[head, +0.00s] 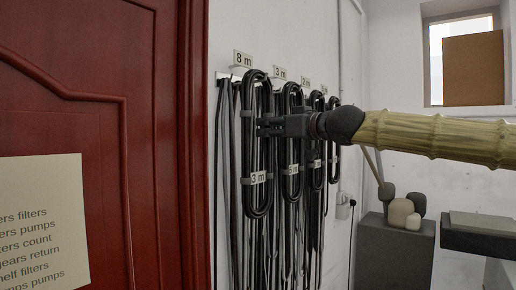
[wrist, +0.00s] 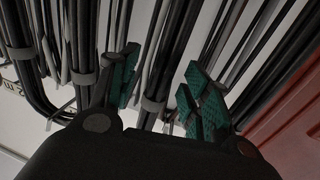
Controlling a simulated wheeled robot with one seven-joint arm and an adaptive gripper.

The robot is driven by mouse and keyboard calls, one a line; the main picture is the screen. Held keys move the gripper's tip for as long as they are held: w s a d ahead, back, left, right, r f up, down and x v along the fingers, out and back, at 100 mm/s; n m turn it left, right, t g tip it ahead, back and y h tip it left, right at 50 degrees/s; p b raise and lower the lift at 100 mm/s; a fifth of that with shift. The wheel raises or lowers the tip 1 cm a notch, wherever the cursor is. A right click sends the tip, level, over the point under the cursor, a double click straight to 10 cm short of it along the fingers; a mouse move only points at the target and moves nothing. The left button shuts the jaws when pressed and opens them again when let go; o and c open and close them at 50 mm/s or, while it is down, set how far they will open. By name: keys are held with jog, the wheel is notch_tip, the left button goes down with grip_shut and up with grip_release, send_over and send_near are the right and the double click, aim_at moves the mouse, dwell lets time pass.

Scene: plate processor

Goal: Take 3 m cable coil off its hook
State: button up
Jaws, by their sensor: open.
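The 3 m cable coil (head: 258,200) is a long black loop with grey bands and a "3 m" tag. It hangs at the left end of the wall row, beneath the wall sign "8 m" (head: 243,59). My gripper (head: 264,126) is at its upper half, reaching in from the right. In the wrist view my gripper (wrist: 163,85) is open, its green-padded fingers apart. Black cable strands with a grey band (wrist: 152,105) show between and beyond the fingers. I cannot tell whether the fingers touch them. The hook is mostly hidden behind the coil's top.
More black coils (head: 292,140) hang close on the right, with loose cables hanging among them. A red door (head: 100,120) and its frame stand just left. A grey block (head: 395,250) with rounded objects and a dark ledge (head: 480,235) are at right.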

jog(key=shift+w+a, duration=0.45)
jog(key=shift+a, duration=0.05)
grip_shut()
jog(key=shift+r, duration=0.1)
